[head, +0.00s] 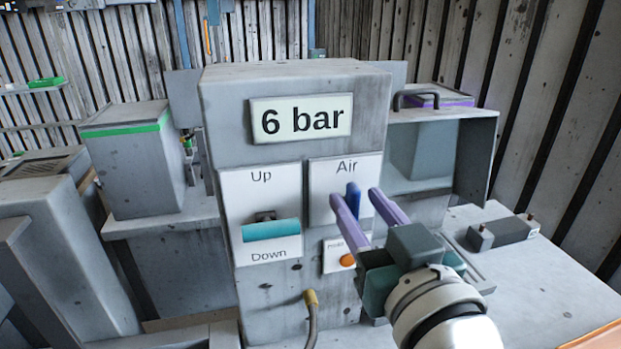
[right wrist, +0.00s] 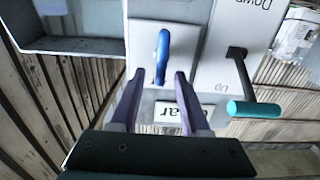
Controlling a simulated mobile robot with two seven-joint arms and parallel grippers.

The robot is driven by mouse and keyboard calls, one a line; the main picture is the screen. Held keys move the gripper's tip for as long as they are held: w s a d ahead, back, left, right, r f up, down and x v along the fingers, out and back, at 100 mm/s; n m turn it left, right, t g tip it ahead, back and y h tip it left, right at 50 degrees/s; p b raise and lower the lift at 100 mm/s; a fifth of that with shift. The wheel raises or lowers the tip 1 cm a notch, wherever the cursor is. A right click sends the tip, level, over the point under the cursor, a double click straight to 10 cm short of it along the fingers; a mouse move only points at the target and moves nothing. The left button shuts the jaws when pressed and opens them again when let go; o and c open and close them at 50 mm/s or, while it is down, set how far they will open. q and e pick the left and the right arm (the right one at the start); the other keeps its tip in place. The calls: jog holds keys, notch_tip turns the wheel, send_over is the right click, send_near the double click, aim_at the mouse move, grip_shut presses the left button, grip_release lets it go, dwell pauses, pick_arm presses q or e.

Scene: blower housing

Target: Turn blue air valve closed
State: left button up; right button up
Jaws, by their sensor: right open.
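The blue air valve (head: 353,199) is a small blue handle on the white "Air" plate (head: 343,170) of the grey housing. It stands upright in the head view. My right gripper (head: 360,207) is open in front of it, with purple fingers spread to either side of the handle. In the right wrist view the blue handle (right wrist: 162,55) lies beyond and between the fingertips of the right gripper (right wrist: 161,74). I cannot tell whether a finger touches it. My left gripper is in neither view.
A teal-handled Up/Down lever (head: 270,230) sits left of the valve. An orange button (head: 347,260) is below it, partly behind my gripper. An open grey box (head: 470,150) stands to the right. A hose (head: 311,315) hangs below.

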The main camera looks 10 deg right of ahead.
jog(key=shift+c, duration=0.2)
grip_shut()
dwell(0.5)
